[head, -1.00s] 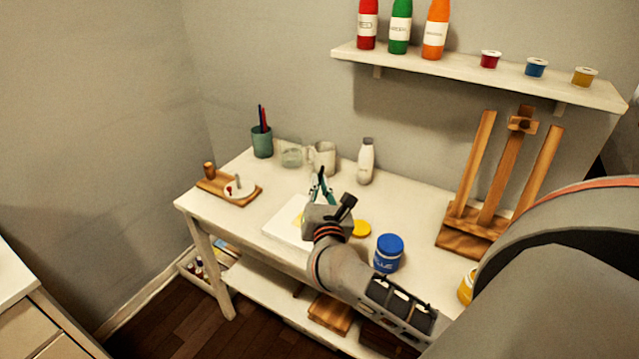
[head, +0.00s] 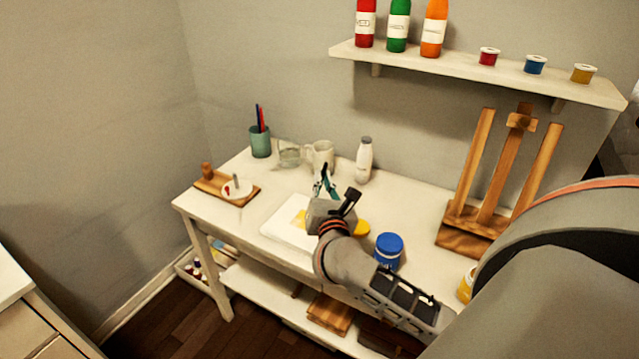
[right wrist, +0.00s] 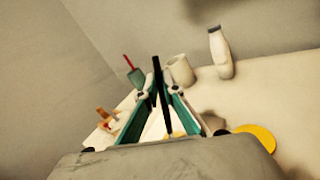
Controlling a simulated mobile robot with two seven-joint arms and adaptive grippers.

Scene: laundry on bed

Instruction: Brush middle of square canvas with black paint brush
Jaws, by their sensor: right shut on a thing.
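The square canvas (head: 282,226) is a white panel lying flat on the white table, with a small yellow patch beside my gripper. My right gripper (head: 322,178) is over the canvas's right part and hides some of it. In the right wrist view its teal fingers (right wrist: 162,92) are shut on a thin black paint brush (right wrist: 162,110), which stands roughly upright between them. I cannot tell whether the brush tip touches the canvas. My left gripper is not in view.
A white bottle (head: 364,160), mug (head: 321,156), glass (head: 289,155) and brush cup (head: 260,142) stand behind. A wooden easel (head: 492,180) stands at right. A wooden board (head: 215,184) lies at left.

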